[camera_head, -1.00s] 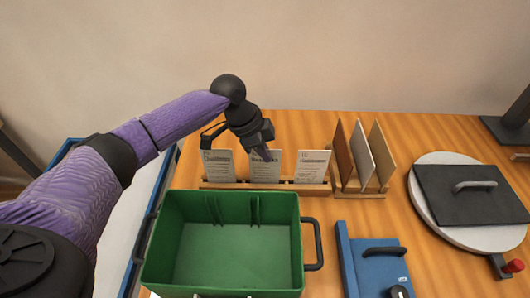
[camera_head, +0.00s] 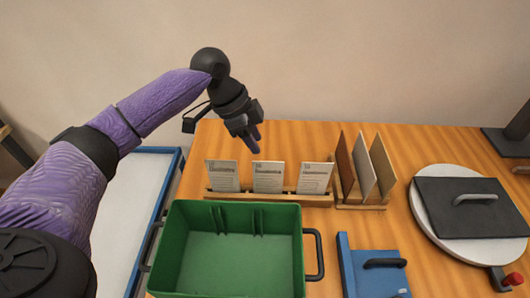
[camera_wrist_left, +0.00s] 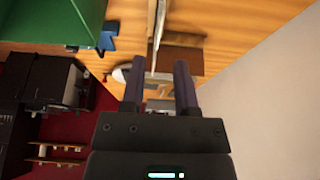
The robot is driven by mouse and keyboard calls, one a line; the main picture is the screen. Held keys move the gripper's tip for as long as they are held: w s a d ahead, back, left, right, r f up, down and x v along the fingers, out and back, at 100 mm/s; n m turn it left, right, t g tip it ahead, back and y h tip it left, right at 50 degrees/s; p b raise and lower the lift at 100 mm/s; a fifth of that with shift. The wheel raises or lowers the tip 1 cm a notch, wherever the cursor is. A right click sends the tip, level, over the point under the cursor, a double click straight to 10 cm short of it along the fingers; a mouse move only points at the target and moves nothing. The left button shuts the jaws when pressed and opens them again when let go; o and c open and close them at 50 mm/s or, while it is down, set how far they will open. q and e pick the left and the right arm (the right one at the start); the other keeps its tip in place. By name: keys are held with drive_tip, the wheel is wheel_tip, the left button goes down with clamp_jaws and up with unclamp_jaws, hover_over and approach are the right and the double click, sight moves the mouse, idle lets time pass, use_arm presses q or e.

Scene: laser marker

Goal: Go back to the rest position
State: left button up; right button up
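My left gripper (camera_head: 251,138) hangs above and behind the card rack (camera_head: 320,200), fingers pointing down. In the left wrist view its two dark fingers (camera_wrist_left: 160,72) are apart, with nothing held between them. Three printed cards stand in the wooden rack: a left card (camera_head: 222,176), a middle card (camera_head: 268,177) and a right card (camera_head: 315,178). The gripper is apart from all of them. My right gripper is in neither view.
A green bin (camera_head: 303,240) stands in front of the rack. Right of the rack, a holder (camera_head: 362,206) carries upright panels. A blue fixture (camera_head: 372,275) and a round white platform (camera_head: 425,222) with a black plate (camera_head: 470,205) are further right. A blue-rimmed tray (camera_head: 172,160) lies left.

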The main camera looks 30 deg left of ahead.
use_arm(q)
drive_tip(key=v, duration=0.3)
drive_tip(key=shift+a+r, duration=0.15)
drive_tip(key=shift+r, duration=0.2)
